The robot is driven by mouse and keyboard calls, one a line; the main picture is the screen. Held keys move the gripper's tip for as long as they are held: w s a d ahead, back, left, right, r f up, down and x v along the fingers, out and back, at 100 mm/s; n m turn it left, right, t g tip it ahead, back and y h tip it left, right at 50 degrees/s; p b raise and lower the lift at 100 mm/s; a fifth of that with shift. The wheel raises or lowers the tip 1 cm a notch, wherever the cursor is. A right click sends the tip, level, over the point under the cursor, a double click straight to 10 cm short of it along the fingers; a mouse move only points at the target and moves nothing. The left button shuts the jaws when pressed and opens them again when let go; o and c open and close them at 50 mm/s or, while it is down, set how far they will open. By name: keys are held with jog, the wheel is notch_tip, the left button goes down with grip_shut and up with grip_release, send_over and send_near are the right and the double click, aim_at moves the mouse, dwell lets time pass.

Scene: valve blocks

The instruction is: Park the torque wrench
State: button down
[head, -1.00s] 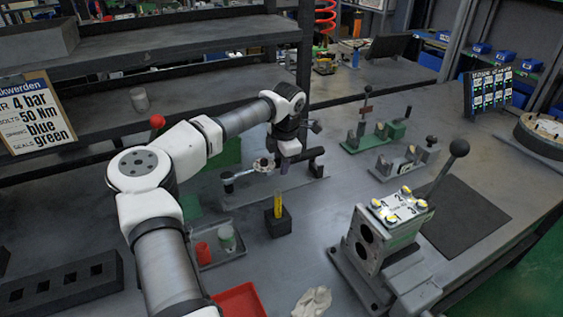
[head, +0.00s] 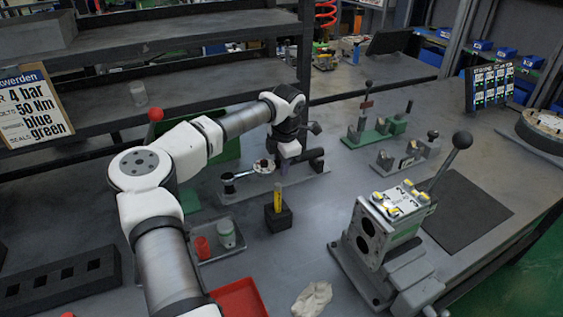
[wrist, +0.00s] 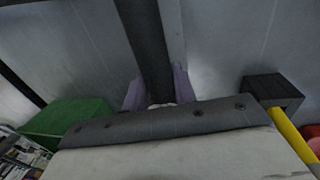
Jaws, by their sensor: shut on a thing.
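The torque wrench has a dark handle and a silver shaft (head: 246,174), with its round head at the left, in the head view. My gripper (head: 283,172) is shut on the wrench near its dark handle. In the wrist view the dark handle (wrist: 150,40) runs between the two purple fingertips of my gripper (wrist: 157,92). The wrench lies about level, just above or on a grey stand plate (head: 250,193). I cannot tell whether it touches the stand's supports.
A black block (head: 279,219) with a yellow upright tool stands just in front. A tray with red and green-white containers (head: 227,235) is at front left. The valve block (head: 392,225) with its lever stands right. Green and grey fixtures (head: 405,160) stand behind right.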

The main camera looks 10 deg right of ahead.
jog(key=shift+f+b, duration=0.35)
jog(key=shift+f, duration=0.45)
jog(key=c, duration=1.1)
grip_release()
jog(key=shift+o, duration=0.2)
notch_tip(320, 180, up, 14)
jog(key=s+b, duration=0.2)
jog(key=shift+d+f, duration=0.15)
jog(key=shift+d, duration=0.1)
